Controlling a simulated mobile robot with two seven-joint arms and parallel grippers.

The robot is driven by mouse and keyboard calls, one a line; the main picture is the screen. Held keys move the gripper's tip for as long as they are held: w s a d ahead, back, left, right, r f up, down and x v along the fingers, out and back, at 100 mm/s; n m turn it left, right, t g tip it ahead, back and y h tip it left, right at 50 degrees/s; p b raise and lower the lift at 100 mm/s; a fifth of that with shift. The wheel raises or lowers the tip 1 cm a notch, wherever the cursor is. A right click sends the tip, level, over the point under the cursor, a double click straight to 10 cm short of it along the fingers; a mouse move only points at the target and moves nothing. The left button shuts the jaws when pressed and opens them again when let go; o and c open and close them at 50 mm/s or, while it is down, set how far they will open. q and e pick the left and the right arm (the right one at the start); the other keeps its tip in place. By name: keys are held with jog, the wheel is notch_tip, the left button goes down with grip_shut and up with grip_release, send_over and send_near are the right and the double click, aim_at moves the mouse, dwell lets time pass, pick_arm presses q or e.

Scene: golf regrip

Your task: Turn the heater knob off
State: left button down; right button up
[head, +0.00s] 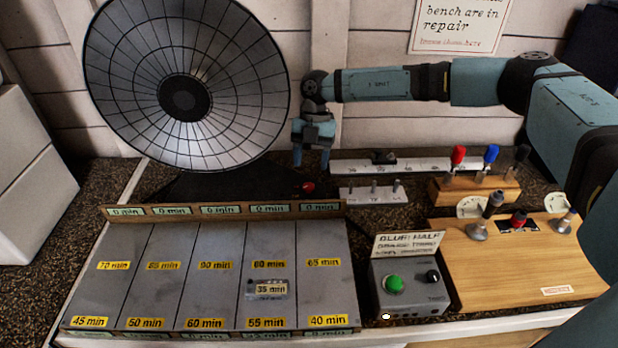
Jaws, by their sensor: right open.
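A round dish heater (232,105) with a wire grille and dark centre stands at the back left on a dark base (215,187). A small red knob (308,187) sits at the right end of that base; I take it as the heater knob. Its pointer setting is too small to read. My right gripper (312,163) points down with its two fingers apart and empty. It appears just above the red knob in the picture, apart from it. How far it is in depth I cannot tell. My left gripper is not in view.
A sloped grey board (200,245) with yellow minute labels lies in front of the heater. A grey box with a green button (394,283) stands right of it. A wooden panel (540,262) and a block with coloured-handled clubs (478,191) stand farther right.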

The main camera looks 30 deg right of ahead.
aim_at(309, 185)
jog(key=shift+x, duration=2.7)
jog(key=c, duration=0.9)
